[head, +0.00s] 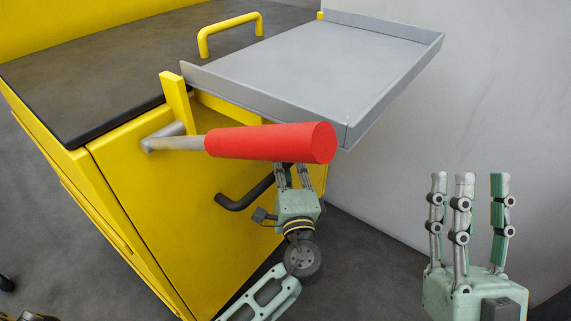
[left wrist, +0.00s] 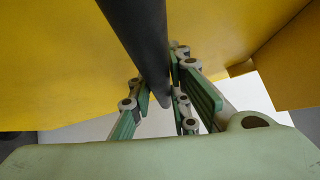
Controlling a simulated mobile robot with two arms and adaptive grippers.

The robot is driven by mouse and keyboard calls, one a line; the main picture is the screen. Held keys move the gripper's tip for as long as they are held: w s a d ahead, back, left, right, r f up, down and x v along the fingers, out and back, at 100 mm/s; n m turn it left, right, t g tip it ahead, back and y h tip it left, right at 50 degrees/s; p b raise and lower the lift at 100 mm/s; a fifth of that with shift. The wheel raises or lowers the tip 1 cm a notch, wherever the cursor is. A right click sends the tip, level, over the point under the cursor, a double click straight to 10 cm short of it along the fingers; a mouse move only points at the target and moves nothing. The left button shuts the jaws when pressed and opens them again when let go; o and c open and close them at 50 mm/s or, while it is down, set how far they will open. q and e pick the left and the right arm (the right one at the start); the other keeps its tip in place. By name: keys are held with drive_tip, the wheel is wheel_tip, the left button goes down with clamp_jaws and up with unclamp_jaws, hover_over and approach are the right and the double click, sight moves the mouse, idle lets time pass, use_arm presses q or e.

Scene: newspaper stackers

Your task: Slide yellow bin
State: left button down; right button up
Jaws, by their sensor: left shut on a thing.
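The yellow bin (head: 180,220) is a large box-shaped unit with a dark top, filling the left and middle of the head view. A black bar handle (head: 245,194) is fixed to its near face. My left gripper (head: 292,172) is at that face, its fingertips partly hidden behind a red grip. In the left wrist view, a dark bar (left wrist: 138,40) runs between the fingers of my left gripper (left wrist: 165,100), which are shut on it; yellow panel lies behind. My right gripper (head: 478,182) is raised at the lower right, open and empty, apart from the bin.
A red cylindrical grip (head: 265,143) on a grey bar juts out above my left gripper. A grey tray (head: 325,62) sticks out beside the bin's top. A yellow loop handle (head: 230,32) stands on top. A pale wall (head: 480,100) is at right.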

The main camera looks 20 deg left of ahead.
use_arm(q)
drive_tip(key=shift+s+d, duration=0.3)
drive_tip(key=shift+d, duration=0.5)
drive_tip(key=c, duration=2)
unclamp_jaws()
drive_tip(key=o, duration=0.4)
drive_tip(key=shift+a, duration=0.1)
drive_tip(key=shift+c, duration=0.2)
use_arm(e)
drive_tip(key=shift+s+d+r, duration=0.15)
drive_tip(key=shift+s+r, duration=0.05)
drive_tip(key=shift+s, duration=0.1)
use_arm(q)
drive_tip(key=v, duration=1.2)
